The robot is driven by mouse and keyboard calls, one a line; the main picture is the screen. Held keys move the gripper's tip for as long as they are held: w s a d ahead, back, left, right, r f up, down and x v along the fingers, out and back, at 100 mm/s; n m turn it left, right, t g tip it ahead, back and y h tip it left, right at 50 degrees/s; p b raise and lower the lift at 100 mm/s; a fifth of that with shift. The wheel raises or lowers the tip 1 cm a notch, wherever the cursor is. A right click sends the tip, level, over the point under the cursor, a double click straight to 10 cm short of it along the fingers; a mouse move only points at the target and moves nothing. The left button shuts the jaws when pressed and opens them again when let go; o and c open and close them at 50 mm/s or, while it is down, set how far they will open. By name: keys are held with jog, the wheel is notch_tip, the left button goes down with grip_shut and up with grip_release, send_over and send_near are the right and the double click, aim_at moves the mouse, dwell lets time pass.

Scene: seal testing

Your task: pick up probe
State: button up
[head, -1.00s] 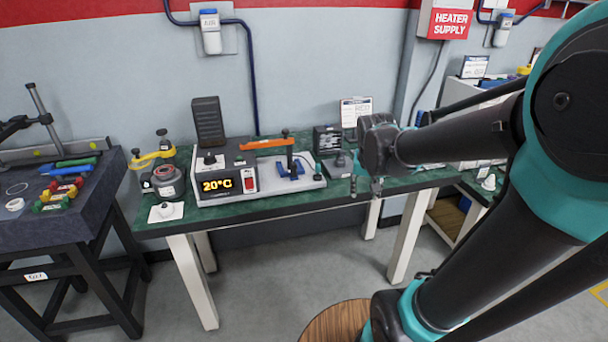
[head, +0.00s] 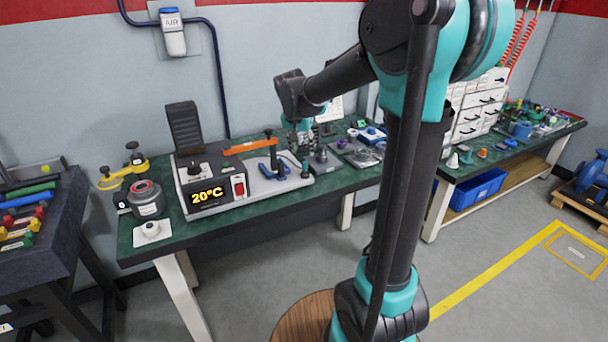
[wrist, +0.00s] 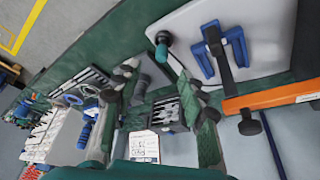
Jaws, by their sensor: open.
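A small upright piece with a teal top and dark cable stands at the right end of the heater unit's light base; it looks like the probe (head: 305,167), though I cannot be sure. In the wrist view this probe (wrist: 163,39) shows above and between the fingers, apart from them. My gripper (head: 303,137) hangs above the bench near the right end of the heater unit. In the wrist view my gripper (wrist: 163,90) is open, its fingers spread, with nothing held.
The heater unit (head: 206,191) reads 20°C. A blue clamp (head: 275,170) and orange lever (head: 250,146) stand close left of my gripper. A grey stand (head: 321,158) is close on its right.

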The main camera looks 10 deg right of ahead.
aim_at(305, 163)
jog(key=x, duration=0.4)
jog(key=shift+w+d+f, duration=0.1)
jog(key=shift+f, duration=0.2)
jog(key=shift+x, duration=2.65)
jog(key=shift+c, duration=0.6)
grip_shut()
